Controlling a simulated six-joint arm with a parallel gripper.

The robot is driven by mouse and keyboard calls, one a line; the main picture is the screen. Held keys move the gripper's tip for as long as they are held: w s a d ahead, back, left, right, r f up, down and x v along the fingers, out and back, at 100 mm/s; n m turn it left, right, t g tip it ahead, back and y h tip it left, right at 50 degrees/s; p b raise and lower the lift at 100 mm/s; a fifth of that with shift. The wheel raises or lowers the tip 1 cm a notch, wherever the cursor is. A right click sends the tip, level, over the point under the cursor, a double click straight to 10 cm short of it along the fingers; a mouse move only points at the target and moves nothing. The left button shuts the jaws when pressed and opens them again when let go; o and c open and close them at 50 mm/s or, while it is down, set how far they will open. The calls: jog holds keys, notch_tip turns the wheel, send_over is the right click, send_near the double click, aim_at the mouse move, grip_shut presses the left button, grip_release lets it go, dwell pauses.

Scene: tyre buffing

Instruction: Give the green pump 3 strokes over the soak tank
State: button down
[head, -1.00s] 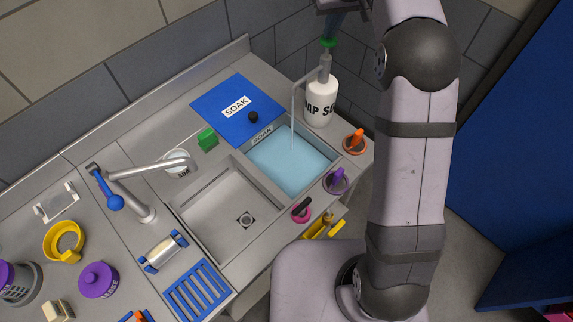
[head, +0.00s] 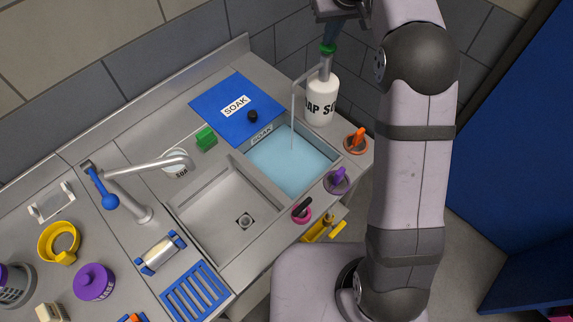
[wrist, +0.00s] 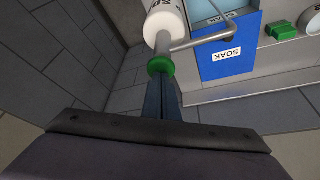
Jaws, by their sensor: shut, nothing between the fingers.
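The soap pump bottle (head: 321,103) is white with dark lettering and stands upright behind the soak tank's right back corner. Its green pump head (head: 328,48) sits on a grey stem, and it also shows in the wrist view (wrist: 160,65). The grey spout (head: 308,72) reaches left over the soak tank (head: 290,165), which holds light blue liquid. A thin pale vertical line runs from the spout's end down to the liquid; I cannot tell whether it is pipe or stream. My gripper (head: 330,41) is shut and empty, fingertips down at the top of the green head, apparently touching it.
A blue SOAK board (head: 220,105) with a black knob lies behind the tank. A green block (head: 206,138), an empty sink (head: 215,210) and a tap (head: 150,168) are left. Orange (head: 356,138) and purple (head: 338,181) tools sit along the tank's right edge.

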jog(key=shift+s+f, duration=0.1)
jog(key=shift+f, duration=0.3)
jog(key=shift+r+p, duration=2.7)
jog(key=shift+r, duration=0.35)
jog(key=shift+f, duration=0.25)
